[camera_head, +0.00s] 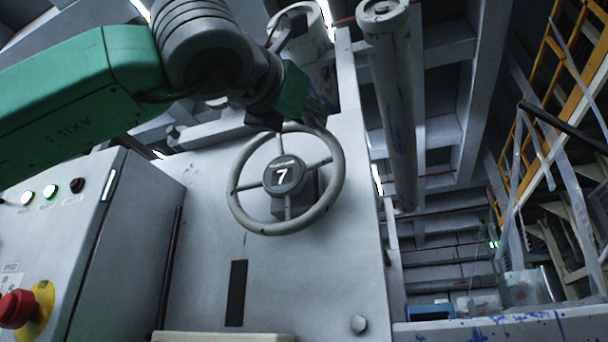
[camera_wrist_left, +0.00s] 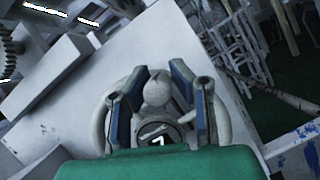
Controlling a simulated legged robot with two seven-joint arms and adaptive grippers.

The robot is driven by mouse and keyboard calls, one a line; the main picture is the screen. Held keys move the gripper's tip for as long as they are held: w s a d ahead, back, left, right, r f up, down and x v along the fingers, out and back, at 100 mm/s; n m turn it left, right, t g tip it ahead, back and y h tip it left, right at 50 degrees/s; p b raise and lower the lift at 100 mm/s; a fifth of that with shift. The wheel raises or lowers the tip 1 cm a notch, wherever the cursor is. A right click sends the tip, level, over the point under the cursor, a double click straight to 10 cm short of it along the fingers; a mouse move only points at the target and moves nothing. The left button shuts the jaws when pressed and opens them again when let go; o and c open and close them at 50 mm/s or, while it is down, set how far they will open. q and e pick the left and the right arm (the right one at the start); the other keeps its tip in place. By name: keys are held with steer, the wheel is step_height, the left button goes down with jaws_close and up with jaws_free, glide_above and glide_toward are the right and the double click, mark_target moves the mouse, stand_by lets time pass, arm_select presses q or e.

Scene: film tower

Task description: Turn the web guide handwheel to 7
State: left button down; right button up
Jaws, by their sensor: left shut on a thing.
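The grey handwheel (camera_head: 334,195) stands on the front of a pale machine panel in the head view. Its dark round hub dial (camera_head: 284,175) shows a white 7. My left gripper (camera_head: 290,118) is at the top of the wheel's rim and covers part of it. In the left wrist view, the two fingers of the left gripper (camera_wrist_left: 162,100) are shut on a rounded grey part of the handwheel (camera_wrist_left: 158,90), with the 7 dial (camera_wrist_left: 158,138) partly visible below. My right gripper is in neither view.
A grey control cabinet (camera_head: 125,215) with indicator lamps and a red emergency button (camera_head: 16,308) stands at the left. A tall pale roller (camera_head: 396,110) hangs right of the panel. Yellow stair railings (camera_head: 540,100) are at the far right.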

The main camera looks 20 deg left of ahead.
arm_select(q)
steer(key=shift+d+f+m+h, duration=0.15)
steer(key=shift+d+m+h, duration=0.25)
steer(key=shift+m, duration=0.4)
steer(key=shift+d+f+m+g+h+p, duration=0.3)
steer(key=shift+f+m+p, duration=0.1)
steer(key=shift+m, duration=0.5)
steer(key=shift+d+f+m+g+h+p, duration=0.3)
steer(key=shift+f+m+p, duration=0.1)
steer(key=shift+m, duration=0.5)
steer(key=shift+d+f+m+g+h+p, duration=0.2)
steer(key=shift+f+m+g+h+p, duration=0.15)
steer(key=shift+m, duration=0.55)
steer(key=shift+f, duration=0.1)
steer(key=c, duration=1.4)
jaws_free()
steer(key=shift+c, duration=0.2)
